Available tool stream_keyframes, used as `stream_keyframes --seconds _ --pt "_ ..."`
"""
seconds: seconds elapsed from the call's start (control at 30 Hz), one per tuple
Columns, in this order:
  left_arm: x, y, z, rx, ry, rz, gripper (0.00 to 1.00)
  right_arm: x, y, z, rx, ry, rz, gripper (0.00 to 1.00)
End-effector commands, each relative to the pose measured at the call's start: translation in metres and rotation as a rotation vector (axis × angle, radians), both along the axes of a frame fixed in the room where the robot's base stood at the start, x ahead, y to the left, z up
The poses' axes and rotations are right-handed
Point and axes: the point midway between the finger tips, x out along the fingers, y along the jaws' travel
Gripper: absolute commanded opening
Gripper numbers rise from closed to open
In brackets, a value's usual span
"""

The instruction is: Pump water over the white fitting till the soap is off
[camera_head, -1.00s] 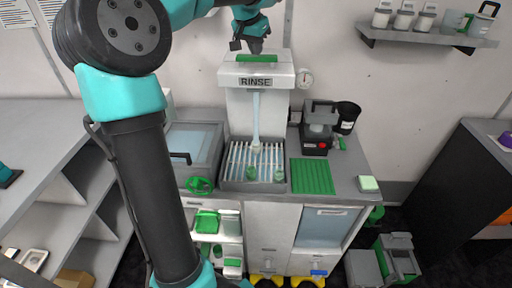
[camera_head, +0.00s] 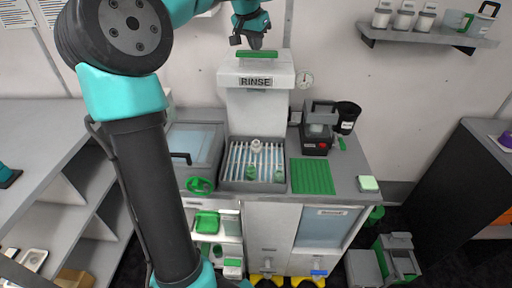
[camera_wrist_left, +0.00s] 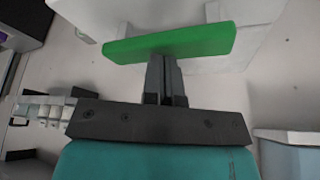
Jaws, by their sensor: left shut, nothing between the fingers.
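The rinse station (camera_head: 256,110) is a pale tower labelled RINSE with a green pump bar (camera_head: 257,54) on top. My left gripper (camera_head: 256,45) is shut and empty just above the bar. In the left wrist view the fingers (camera_wrist_left: 168,62) point at the green bar (camera_wrist_left: 175,42) and meet its edge; whether they touch I cannot tell. The white fitting (camera_head: 257,145) stands on the slatted drain rack (camera_head: 235,160) below the tower. No water stream shows over it. It is too small to tell whether soap is on it. My right gripper is out of view.
Two small green pieces stand at the rack's front. A green mat (camera_head: 312,176) lies right of the rack, and a dark device (camera_head: 317,130) and black cup (camera_head: 348,115) stand behind it. A grey-framed basin (camera_head: 195,150) is left. My left arm crosses the left side.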

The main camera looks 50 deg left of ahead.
Motion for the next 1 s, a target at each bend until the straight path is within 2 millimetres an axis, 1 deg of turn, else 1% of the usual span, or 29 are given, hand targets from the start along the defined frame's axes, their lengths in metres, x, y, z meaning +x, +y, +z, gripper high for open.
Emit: stream_keyframes --seconds 0.6,1.0 --pt "0.0 0.0 0.028 0.0 0.0 0.0 0.0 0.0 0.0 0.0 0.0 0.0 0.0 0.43" --pt "0.0 0.0 0.03 0.0 0.0 0.0 0.0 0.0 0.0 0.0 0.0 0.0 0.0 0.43"
